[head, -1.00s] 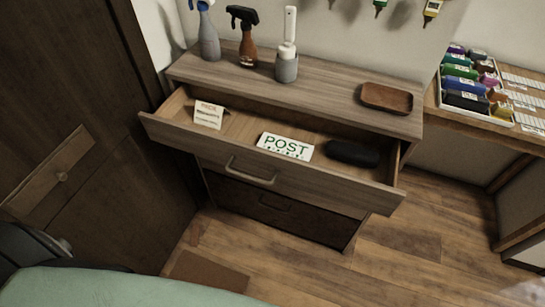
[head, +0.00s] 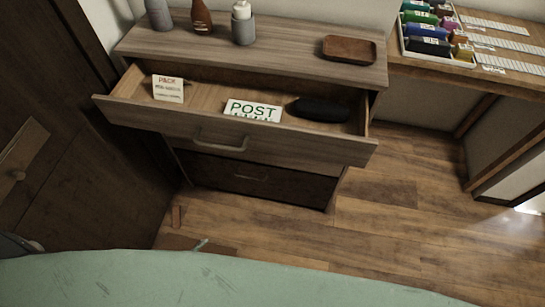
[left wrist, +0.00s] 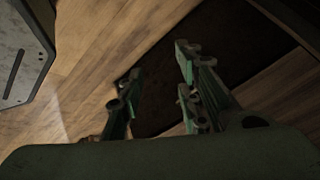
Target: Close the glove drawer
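The open drawer (head: 250,143) is the top one of a wooden dresser, pulled well out, with a bar handle (head: 221,146) on its front. It holds a PACK card (head: 168,89), a POST card (head: 253,111) and a dark soft item (head: 321,109). My left gripper (left wrist: 155,97) shows in the left wrist view with its green fingers apart and nothing between them, above the floor. My right gripper is not in view.
Below, a darker drawer (head: 262,180) is shut. On the dresser top are bottles and a brown tray (head: 349,49). A desk with a tray of colored bottles (head: 437,45) stands at right. A dark cabinet is at left. Wooden floor (head: 410,210) is clear at right. A dark mat (left wrist: 215,60) lies on the floor.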

